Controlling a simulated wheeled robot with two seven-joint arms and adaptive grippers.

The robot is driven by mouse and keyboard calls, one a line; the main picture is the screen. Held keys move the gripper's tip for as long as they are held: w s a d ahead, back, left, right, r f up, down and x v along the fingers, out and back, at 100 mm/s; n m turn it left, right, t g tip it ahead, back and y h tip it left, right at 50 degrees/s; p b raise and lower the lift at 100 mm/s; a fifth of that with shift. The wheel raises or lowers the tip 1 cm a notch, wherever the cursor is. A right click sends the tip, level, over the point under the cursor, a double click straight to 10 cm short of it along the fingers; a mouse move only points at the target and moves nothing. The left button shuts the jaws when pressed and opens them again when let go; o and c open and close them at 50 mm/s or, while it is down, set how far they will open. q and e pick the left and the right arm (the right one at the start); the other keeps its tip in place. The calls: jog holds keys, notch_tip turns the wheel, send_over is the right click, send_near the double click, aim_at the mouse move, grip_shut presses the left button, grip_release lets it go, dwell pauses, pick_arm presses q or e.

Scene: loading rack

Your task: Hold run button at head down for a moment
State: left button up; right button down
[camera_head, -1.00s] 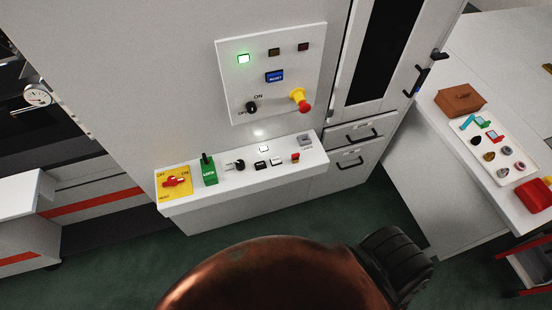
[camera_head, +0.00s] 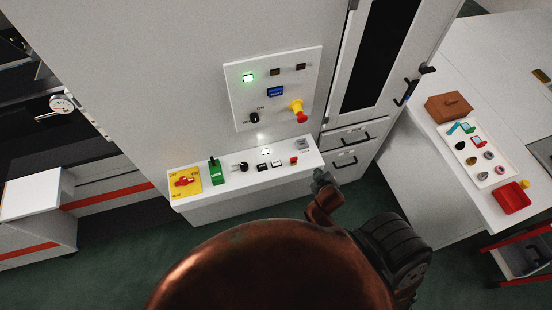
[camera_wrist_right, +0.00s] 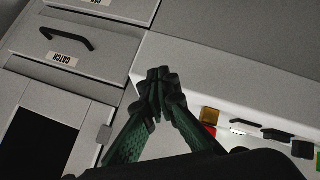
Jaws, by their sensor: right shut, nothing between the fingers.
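A white control ledge (camera_head: 215,207) juts from the grey cabinet. It carries a lit white button (camera_head: 266,152), a black button (camera_head: 262,167), a white button (camera_head: 277,164) and a red button (camera_head: 294,160). Their labels are too small to read, so I cannot tell which is the run button. My right gripper (camera_head: 322,178) is at the ledge's right end, apart from these buttons. In the right wrist view its fingers (camera_wrist_right: 160,76) are shut and empty, in front of the ledge's end. My left gripper is not in view.
Above the ledge, a wall panel (camera_head: 237,107) holds a lit green button (camera_head: 249,78), a blue button (camera_head: 275,92) and a red-yellow emergency knob (camera_head: 298,112). Drawers with black handles (camera_head: 345,160) stand right of the ledge. A white table (camera_head: 490,78) with small items is farther right.

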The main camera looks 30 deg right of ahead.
jog(key=w+d+r+n+t+h+p, duration=0.1)
jog(key=w+d+r+t+h+p, duration=0.1)
jog(key=r, duration=1.2)
jog(key=w+d+r+t+h+p, duration=0.1)
jog(key=w+d+r+t+h, duration=0.15)
jog(key=r, duration=1.15)
jog(key=w+a+r+n+t+y, duration=0.25)
jog(key=a+r+n+t, duration=0.2)
jog(key=r, duration=0.45)
jog(key=w+a+r+n+t+y, duration=0.4)
jog(key=w+a+n+y, duration=0.15)
jog(key=a+n, duration=0.35)
jog(key=w+a+f+n+g+y, duration=0.2)
jog(key=a+f+n+g+y, duration=0.1)
jog(key=a+f+n+y, duration=0.5)
jog(key=d+f+n+g+h, duration=0.1)
jog(key=d+f+n+g, duration=0.1)
jog(key=f, duration=0.8)
jog(key=s+d+f+n+g+h, duration=0.1)
jog(key=d+f+n+g+h, duration=0.1)
jog(key=f+n+g, duration=0.3)
notch_tip(320, 180, down, 5)
jog(key=g, duration=0.2)
jog(key=shift+s+d+g, duration=0.3)
jog(key=shift+d, duration=0.1)
jog(key=shift+h, duration=0.25)
